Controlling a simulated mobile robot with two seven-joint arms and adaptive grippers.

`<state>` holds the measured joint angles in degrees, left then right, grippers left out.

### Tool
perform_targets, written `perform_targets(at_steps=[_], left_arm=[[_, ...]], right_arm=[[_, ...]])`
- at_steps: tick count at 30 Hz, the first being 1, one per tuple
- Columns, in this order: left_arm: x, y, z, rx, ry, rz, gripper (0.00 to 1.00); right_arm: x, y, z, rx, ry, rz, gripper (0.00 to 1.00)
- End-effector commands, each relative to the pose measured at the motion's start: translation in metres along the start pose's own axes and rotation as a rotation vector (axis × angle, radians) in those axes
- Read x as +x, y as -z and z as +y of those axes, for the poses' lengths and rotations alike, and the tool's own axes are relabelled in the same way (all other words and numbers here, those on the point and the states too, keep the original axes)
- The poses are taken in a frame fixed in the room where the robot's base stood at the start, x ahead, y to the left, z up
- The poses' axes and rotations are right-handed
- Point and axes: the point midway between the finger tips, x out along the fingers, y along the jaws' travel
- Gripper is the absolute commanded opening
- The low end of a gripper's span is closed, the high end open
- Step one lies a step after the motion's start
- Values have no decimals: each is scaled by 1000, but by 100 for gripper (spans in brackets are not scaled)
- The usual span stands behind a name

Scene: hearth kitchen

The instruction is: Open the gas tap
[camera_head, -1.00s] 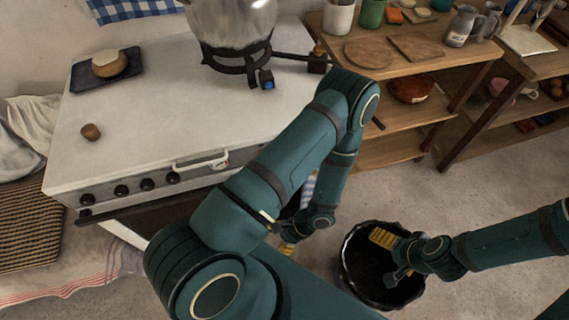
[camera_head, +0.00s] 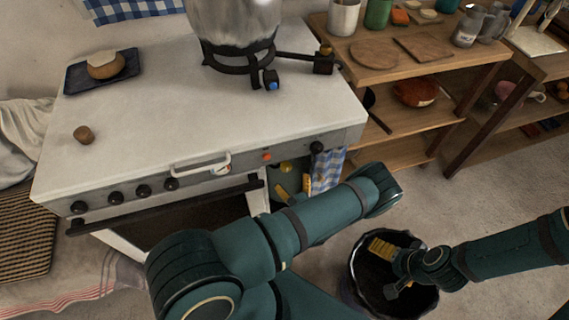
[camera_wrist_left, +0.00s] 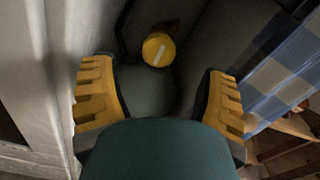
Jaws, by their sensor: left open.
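The gas tap is a round yellow knob with a pale bar across its face (camera_wrist_left: 158,49), seen near the top middle of the left wrist view. In the head view a small yellow patch of it (camera_head: 287,167) shows in the open bay at the right end of the stove. My left gripper (camera_head: 294,188) is open at that bay. In the left wrist view its yellow-padded fingers (camera_wrist_left: 160,98) are spread wide, with the knob beyond and between them, not touched. A rounded greenish body, like a gas bottle, lies under the knob. My right gripper (camera_head: 387,268) is open over a black tub.
The white stove (camera_head: 130,150) carries a large metal pot (camera_head: 235,25) on a burner. A blue checked cloth (camera_head: 328,168) hangs right of the bay; it also shows in the left wrist view (camera_wrist_left: 290,75). The black tub (camera_head: 430,300) stands on the floor. Wooden shelves (camera_head: 400,150) stand right.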

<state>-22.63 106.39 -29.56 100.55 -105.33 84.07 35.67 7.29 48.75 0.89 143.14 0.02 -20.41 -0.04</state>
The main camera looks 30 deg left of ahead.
Motion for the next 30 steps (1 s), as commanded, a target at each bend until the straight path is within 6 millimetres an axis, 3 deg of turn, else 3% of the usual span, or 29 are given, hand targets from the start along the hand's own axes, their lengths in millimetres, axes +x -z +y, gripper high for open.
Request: perform_targets(at_steps=[6, 12, 18, 27, 30], left_arm=[[44, 1, 1, -2, -4, -2, 74], [73, 1, 1, -1, -3, -1, 74], [85, 0, 1, 0, -3, 1, 74], [87, 0, 1, 0, -2, 0, 75], [86, 0, 1, 0, -2, 1, 40]], right_arm=[[8, 1, 3, 0, 0, 4, 99], [13, 1, 5, -1, 0, 7, 99], [14, 2, 5, -1, -1, 8, 99], [14, 2, 5, -1, 0, 8, 99], [14, 2, 5, -1, 0, 8, 99]])
